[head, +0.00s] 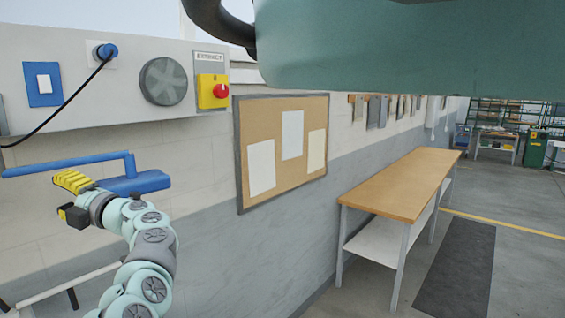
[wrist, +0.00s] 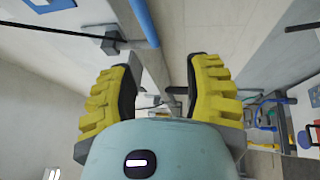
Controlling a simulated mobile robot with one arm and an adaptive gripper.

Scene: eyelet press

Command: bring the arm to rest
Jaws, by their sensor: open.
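My gripper (head: 66,196) is at the lower left of the head view, at the end of my raised, bent arm. In the wrist view my gripper (wrist: 160,95) shows two ridged yellow fingers spread apart with nothing held between them. A blue bar and blue block (head: 140,182) show right beside the gripper in the head view. I cannot tell whether the gripper touches them. A blue bar (wrist: 144,22) also shows beyond the fingers in the wrist view.
A wall panel carries a blue switch (head: 43,84), a round grey disc (head: 163,81) and a red knob on a yellow box (head: 213,91). A cork board (head: 283,148) hangs to the right. A wooden-topped bench (head: 405,183) stands along the wall, with open floor beside it.

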